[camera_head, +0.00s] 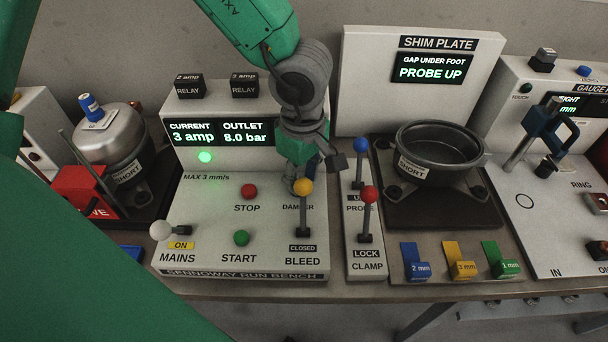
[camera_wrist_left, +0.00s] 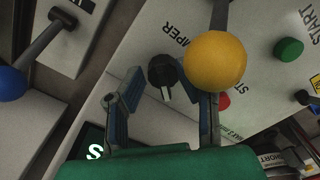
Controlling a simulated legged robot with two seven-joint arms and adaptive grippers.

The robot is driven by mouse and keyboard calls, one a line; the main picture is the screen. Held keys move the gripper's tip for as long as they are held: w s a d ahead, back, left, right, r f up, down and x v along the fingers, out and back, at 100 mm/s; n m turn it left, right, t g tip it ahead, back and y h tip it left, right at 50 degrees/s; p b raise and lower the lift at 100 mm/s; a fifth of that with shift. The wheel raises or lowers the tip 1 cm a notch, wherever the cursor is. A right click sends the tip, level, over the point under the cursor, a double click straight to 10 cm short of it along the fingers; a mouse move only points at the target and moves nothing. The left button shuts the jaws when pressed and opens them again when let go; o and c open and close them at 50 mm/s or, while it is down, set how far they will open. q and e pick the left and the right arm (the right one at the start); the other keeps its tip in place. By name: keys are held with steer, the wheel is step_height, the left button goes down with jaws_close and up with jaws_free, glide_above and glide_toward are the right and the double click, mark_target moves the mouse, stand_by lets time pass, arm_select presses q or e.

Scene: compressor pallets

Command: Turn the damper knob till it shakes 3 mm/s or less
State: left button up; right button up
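The black damper knob (camera_wrist_left: 163,72) shows in the left wrist view on the white run bench (camera_head: 215,225). In the head view my left gripper and the yellow ball hide it. My left gripper (camera_head: 306,172) is above it, pointing down. In the wrist view its two fingers (camera_wrist_left: 166,112) are apart, with the knob between and just beyond the tips; I see no clear contact. The bench display (camera_head: 222,132) reads current 3 amp and outlet 8.0 bar; the arm hides its right part, and no shake reading is visible. A label says max 3 mm/s. My right gripper is out of view.
The yellow bleed lever ball (camera_head: 303,187) stands close to the left gripper, beside one finger in the wrist view. Blue-ball (camera_head: 360,145) and red-ball (camera_head: 369,194) levers stand to the right. Red stop (camera_head: 249,191) and green start (camera_head: 241,237) buttons are to the left.

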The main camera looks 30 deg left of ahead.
arm_select(q)
step_height(320, 180, up, 12)
stand_by(0.5)
steer(key=shift+f, duration=0.15)
